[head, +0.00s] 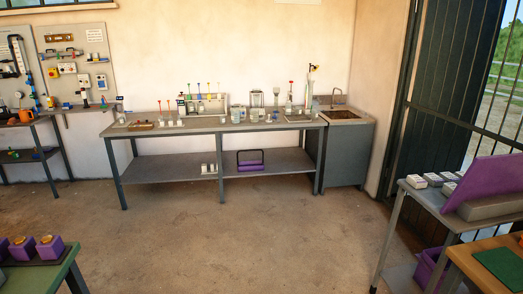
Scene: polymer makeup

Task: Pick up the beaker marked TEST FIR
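Several small clear glass vessels that look like beakers (254,115) stand on the long grey bench (218,127) against the back wall. Any markings on them are too small to read, so I cannot tell which one is marked TEST FIR. Neither of my grippers is in view. The bench is across the room from me.
The concrete floor (225,235) up to the bench is clear. A sink cabinet (346,155) adjoins the bench's right end. A table with purple blocks (22,249) is at lower left. A grey table (425,197) and a wooden table (470,262) are at right.

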